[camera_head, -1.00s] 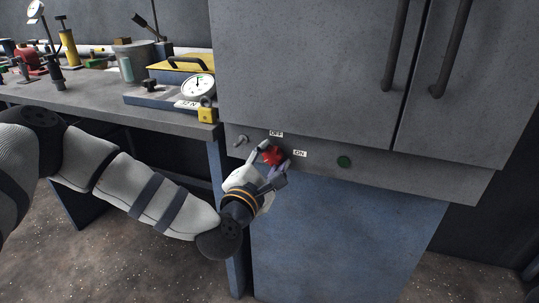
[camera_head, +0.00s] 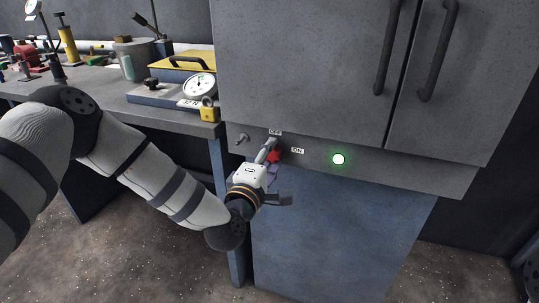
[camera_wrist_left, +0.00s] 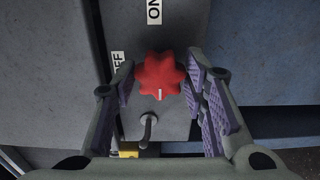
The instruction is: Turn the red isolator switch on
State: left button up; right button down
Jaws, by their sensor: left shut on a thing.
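The red isolator switch (camera_head: 273,156) is a lobed knob on the grey panel strip below the cabinet doors. In the left wrist view the knob (camera_wrist_left: 161,75) sits between the fingers, with a short white mark on its face. My left gripper (camera_head: 268,152) is shut on the knob and partly hides it in the head view. The OFF label (camera_head: 275,133) is above the knob and the ON label (camera_head: 298,151) is to its right. A round indicator (camera_head: 338,159) right of them glows bright green. My right gripper is not in view.
A metal hook (camera_head: 242,139) sticks out of the panel left of the knob. A yellow padlock (camera_head: 209,111) is at the corner of the workbench (camera_head: 165,116), beside a dial gauge (camera_head: 200,87). Cabinet door handles (camera_head: 388,47) stick out above. Floor in front is clear.

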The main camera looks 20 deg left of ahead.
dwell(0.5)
pick_arm(q)
jog(key=o, duration=1.1)
jog(key=s, duration=1.2)
jog(key=shift+a, duration=0.25)
